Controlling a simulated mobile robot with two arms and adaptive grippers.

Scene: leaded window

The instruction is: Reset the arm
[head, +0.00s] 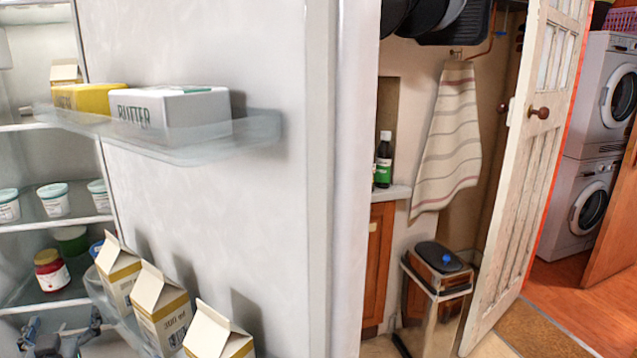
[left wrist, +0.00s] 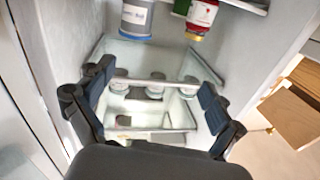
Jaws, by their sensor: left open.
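My left gripper (head: 62,336) is at the bottom left of the head view, low in front of the open fridge, and is partly cut off by the frame edge. In the left wrist view its two fingers (left wrist: 153,98) stand wide apart with nothing between them. Beyond them are fridge shelves with white tubs (left wrist: 155,84), seen upside down. A red jar (left wrist: 203,14) and a blue-and-grey container (left wrist: 137,18) show at the top of that view, apart from the fingers. My right gripper is not in view.
The open fridge door carries a clear shelf (head: 250,130) with a butter box (head: 175,108), and several cartons (head: 160,306) lower down. White tubs (head: 54,200) and a red jar (head: 51,270) stand inside the fridge. A bin (head: 437,266) and an open white door (head: 525,150) are to the right.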

